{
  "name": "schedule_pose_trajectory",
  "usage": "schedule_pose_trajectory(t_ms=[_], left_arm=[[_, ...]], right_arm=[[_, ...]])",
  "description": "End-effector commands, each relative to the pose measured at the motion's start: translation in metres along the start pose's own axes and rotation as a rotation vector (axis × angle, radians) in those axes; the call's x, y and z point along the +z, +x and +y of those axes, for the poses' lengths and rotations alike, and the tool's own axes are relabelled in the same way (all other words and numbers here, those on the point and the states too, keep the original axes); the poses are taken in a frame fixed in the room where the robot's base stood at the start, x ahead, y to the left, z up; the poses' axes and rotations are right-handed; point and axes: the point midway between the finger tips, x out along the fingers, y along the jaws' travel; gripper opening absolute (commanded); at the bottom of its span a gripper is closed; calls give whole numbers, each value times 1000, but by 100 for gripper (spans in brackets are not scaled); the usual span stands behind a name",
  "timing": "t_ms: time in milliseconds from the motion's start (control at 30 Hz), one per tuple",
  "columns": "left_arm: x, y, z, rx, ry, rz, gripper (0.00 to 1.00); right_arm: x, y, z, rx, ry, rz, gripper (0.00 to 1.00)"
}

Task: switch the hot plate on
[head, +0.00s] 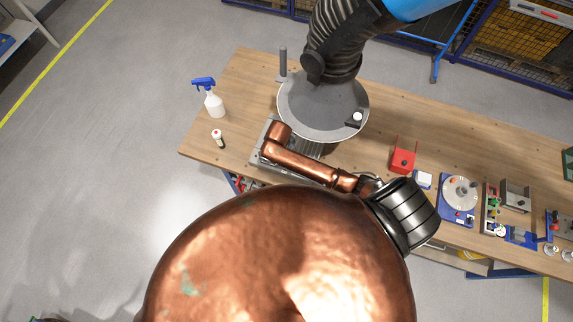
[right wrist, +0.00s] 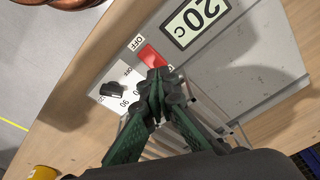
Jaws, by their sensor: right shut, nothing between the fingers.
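In the right wrist view the hot plate's front panel (right wrist: 165,35) shows a display (right wrist: 197,20) reading 20 C. Beside it is a red rocker switch (right wrist: 150,56) with an OFF label at its upper left end. The label at its other end is mostly hidden by my fingers. A black knob (right wrist: 113,89) stands on a white dial next to it. My right gripper (right wrist: 157,76) is shut and empty, its tips at the lower right end of the switch; I cannot tell whether they touch it. In the head view the hot plate (head: 262,137) is largely covered. My left gripper is not seen.
A grey round hood (head: 305,115) on a black ribbed hose (head: 335,45) hangs over the bench (head: 380,120) beside the hot plate. A spray bottle (head: 213,104) and a small vial (head: 217,138) stand left. A red fixture (head: 403,160) and several devices stand right.

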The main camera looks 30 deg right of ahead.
Motion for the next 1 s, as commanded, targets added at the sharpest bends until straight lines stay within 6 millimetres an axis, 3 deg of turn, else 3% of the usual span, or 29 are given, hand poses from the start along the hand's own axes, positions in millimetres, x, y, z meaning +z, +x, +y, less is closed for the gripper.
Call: schedule_pose_trajectory(t_ms=[1000], left_arm=[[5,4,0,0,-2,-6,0]], right_arm=[[2,12,0,0,1,0,0]])
